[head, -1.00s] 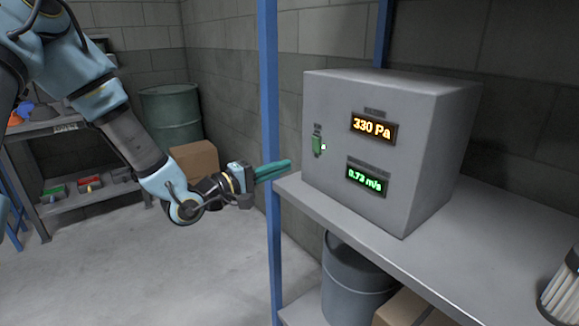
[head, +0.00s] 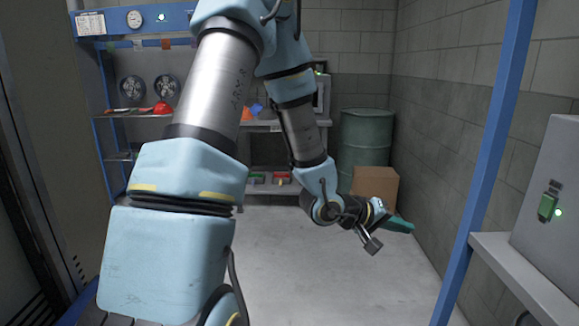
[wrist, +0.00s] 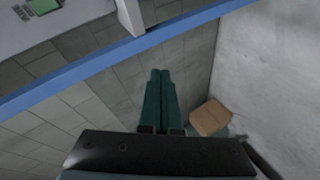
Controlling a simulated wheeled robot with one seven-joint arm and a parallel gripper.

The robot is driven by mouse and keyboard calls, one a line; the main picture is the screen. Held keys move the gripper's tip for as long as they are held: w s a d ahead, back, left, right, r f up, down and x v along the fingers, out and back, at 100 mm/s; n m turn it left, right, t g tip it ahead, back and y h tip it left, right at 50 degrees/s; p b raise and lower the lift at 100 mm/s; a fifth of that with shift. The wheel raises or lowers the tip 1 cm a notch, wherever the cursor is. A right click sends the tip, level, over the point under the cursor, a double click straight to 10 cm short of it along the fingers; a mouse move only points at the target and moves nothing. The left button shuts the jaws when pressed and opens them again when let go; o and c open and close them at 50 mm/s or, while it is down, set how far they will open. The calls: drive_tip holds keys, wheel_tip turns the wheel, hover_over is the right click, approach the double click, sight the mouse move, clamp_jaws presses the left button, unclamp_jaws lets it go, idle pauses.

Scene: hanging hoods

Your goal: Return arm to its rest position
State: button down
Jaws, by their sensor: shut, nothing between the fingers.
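My arm is raised and bent in the middle of the head view, and its forearm hangs down toward the right. My gripper (head: 399,224) has green fingers and points to the right, in front of the drum and the cardboard box. In the wrist view the two green fingers of my gripper (wrist: 159,76) lie side by side, closed together, with nothing between them. The gripper is in open air, apart from the shelf.
A blue post (head: 490,150) and a grey shelf (head: 515,275) with a grey box unit (head: 555,225) stand at right. A green drum (head: 366,145) and a cardboard box (head: 377,183) are behind the gripper. The floor (head: 330,285) is clear.

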drive_tip(key=w+a+f+t+y, duration=0.1)
drive_tip(key=w+a+y, duration=0.25)
drive_tip(key=a, duration=0.55)
drive_tip(key=w+a+f+t+y, duration=0.1)
drive_tip(key=w+a+y, duration=0.3)
drive_tip(key=a, duration=0.6)
drive_tip(key=s+a+r+g+y, duration=0.3)
drive_tip(key=s+a+y, duration=0.2)
drive_tip(key=s+a, duration=0.6)
drive_tip(key=a, duration=0.4)
drive_tip(key=shift+s+r+n+g, duration=0.15)
drive_tip(key=shift+s+n+g, duration=0.15)
drive_tip(key=shift+g, duration=0.1)
